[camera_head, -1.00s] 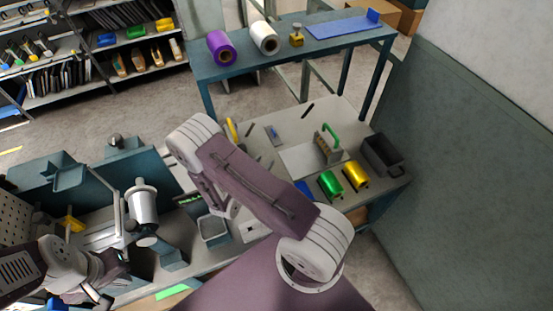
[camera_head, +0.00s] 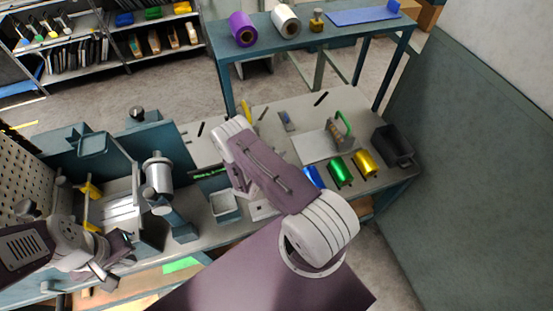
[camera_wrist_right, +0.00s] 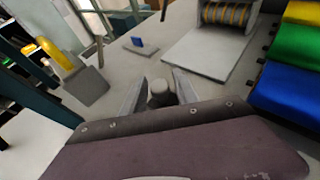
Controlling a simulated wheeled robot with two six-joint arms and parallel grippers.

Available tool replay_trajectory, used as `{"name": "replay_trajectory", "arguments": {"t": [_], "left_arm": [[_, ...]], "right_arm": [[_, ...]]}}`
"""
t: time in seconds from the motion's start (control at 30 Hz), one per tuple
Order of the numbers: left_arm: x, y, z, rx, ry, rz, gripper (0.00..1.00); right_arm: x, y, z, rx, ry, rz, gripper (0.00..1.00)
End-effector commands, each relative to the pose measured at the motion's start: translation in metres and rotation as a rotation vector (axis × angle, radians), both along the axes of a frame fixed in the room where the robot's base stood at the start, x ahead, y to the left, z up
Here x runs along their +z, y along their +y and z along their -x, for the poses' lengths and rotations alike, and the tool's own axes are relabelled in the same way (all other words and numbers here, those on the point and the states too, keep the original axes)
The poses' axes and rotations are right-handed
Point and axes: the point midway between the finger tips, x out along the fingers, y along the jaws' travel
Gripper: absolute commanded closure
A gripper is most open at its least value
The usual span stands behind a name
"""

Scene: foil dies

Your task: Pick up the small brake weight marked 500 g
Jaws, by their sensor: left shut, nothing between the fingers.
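In the right wrist view a small grey cylindrical weight (camera_wrist_right: 160,92) with a rounded top stands between the fingers of my right gripper (camera_wrist_right: 159,94). The fingers are spread, one on each side of it, and I see no firm contact. No marking on it is readable. In the head view my right arm hides both this weight and the right gripper. My left gripper (camera_head: 103,272) is shut and empty at the lower left, in front of the machine with the silver cylinder (camera_head: 158,172).
A wall stands at right.

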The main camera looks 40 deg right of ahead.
Motion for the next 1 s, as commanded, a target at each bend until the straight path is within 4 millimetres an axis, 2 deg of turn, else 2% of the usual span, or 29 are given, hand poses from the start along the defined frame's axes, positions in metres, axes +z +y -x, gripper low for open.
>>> {"name": "replay_trajectory", "arguments": {"t": [0.2, 0.23, 0.33, 0.37, 1.0], "left_arm": [[0.0000, 0.0000, 0.0000, 0.000, 0.000, 0.000, 1.00], [0.0000, 0.0000, 0.0000, 0.000, 0.000, 0.000, 1.00], [0.0000, 0.0000, 0.0000, 0.000, 0.000, 0.000, 1.00], [0.0000, 0.0000, 0.0000, 0.000, 0.000, 0.000, 1.00], [-0.0001, 0.0000, 0.0000, 0.000, 0.000, 0.000, 1.00]], "right_arm": [[-0.0008, -0.0016, -0.0014, 0.002, -0.001, 0.000, 0.64], [-0.0008, -0.0016, -0.0014, 0.002, -0.001, 0.000, 0.70], [-0.0007, -0.0014, -0.0013, 0.001, 0.000, 0.000, 0.98], [-0.0007, -0.0014, -0.0013, 0.001, 0.000, 0.000, 1.00], [-0.0013, -0.0012, -0.0006, 0.001, 0.001, -0.002, 1.00]]}}
